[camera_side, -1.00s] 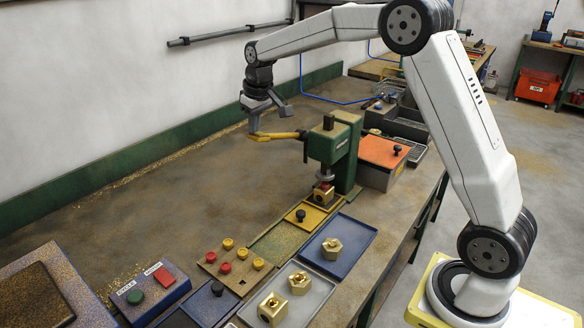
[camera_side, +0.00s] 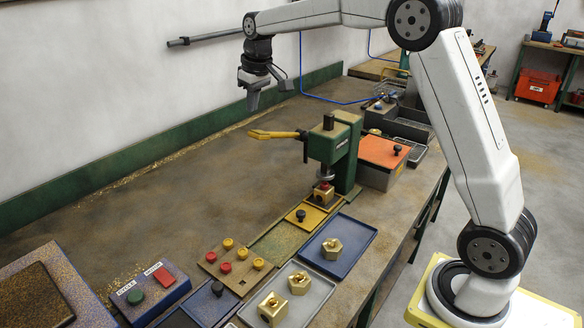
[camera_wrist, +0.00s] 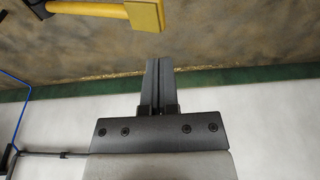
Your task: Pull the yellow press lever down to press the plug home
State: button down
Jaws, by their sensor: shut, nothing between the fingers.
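The yellow press lever (camera_side: 274,134) sticks out left from the green press (camera_side: 345,150), roughly level. Its yellow end also shows at the top of the wrist view (camera_wrist: 145,14). Under the press ram, a brass block (camera_side: 323,194) stands with a reddish part between it and the ram; whether the plug is fully in cannot be told. My gripper (camera_side: 253,108) hangs above and behind the lever in the side view, clear of it. In the wrist view my gripper's fingers (camera_wrist: 157,62) are together with nothing between them.
A blue tray (camera_side: 366,240) and a grey tray (camera_side: 318,306) with brass parts lie in front of the press. A wooden plug holder (camera_side: 212,268) and a blue button box (camera_side: 150,297) stand to the left. The bench left of the lever is clear.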

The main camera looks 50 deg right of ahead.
jog(key=shift+r, duration=1.7)
jog(key=shift+s+f, duration=0.1)
jog(key=shift+f, duration=0.05)
jog(key=s+a+f, duration=0.4)
jog(key=s+f, duration=0.6)
jog(key=s, duration=0.3)
jog(key=s+a+f, duration=0.4)
jog(key=s+f, duration=0.6)
jog(key=s, duration=0.3)
jog(key=shift+s+f, duration=0.15)
jog(key=shift+f, duration=0.15)
